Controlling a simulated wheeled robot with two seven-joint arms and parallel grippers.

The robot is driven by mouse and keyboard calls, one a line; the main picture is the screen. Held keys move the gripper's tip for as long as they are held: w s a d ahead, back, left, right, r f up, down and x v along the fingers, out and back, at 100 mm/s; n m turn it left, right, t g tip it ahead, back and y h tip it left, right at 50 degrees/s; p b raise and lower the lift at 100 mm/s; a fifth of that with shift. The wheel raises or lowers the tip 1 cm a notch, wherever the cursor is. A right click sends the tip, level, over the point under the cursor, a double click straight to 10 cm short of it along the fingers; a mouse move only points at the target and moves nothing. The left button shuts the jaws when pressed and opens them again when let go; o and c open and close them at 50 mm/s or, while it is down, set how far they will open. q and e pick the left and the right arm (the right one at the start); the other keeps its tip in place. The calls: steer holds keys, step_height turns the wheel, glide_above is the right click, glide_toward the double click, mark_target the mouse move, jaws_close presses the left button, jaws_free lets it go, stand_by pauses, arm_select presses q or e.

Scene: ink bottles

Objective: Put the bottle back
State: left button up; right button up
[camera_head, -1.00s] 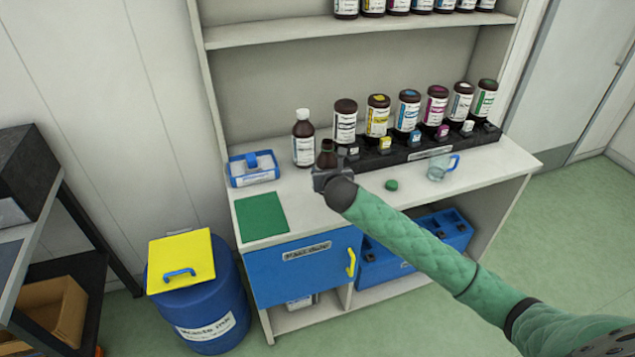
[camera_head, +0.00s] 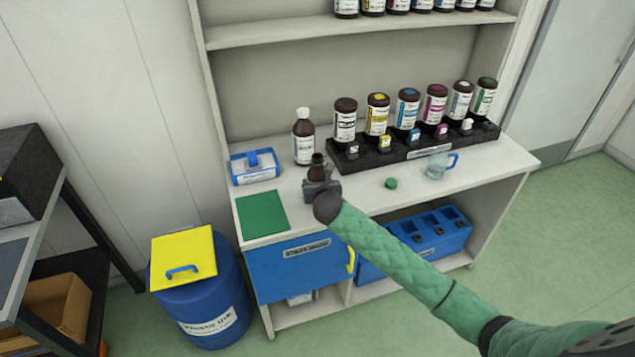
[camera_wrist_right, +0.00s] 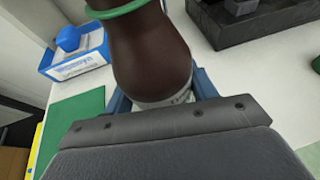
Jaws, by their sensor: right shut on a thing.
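My right gripper (camera_head: 319,188) is shut on a dark brown bottle (camera_head: 317,168), holding it roughly upright over the white counter, right of the green mat (camera_head: 263,217). The bottle's top looks open, with no cap on it. In the right wrist view the bottle (camera_wrist_right: 150,50) fills the middle, with a green ring round its neck and part of a white label low between the jaws. Whether its base touches the counter is hidden. A green cap (camera_head: 391,183) lies on the counter. A blue crate (camera_head: 432,235) with several dark slots sits on the lower shelf. My left gripper is not in view.
A black rack (camera_head: 380,157) holds several labelled bottles at the back. A white-capped bottle (camera_head: 304,140), a blue-and-white box (camera_head: 253,175) and a clear mug (camera_head: 438,166) stand on the counter. A blue bin (camera_head: 210,310) with a yellow lid stands left.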

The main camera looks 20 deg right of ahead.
steer(key=o, duration=1.1)
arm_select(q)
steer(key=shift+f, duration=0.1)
arm_select(e)
steer(key=shift+s, duration=0.1)
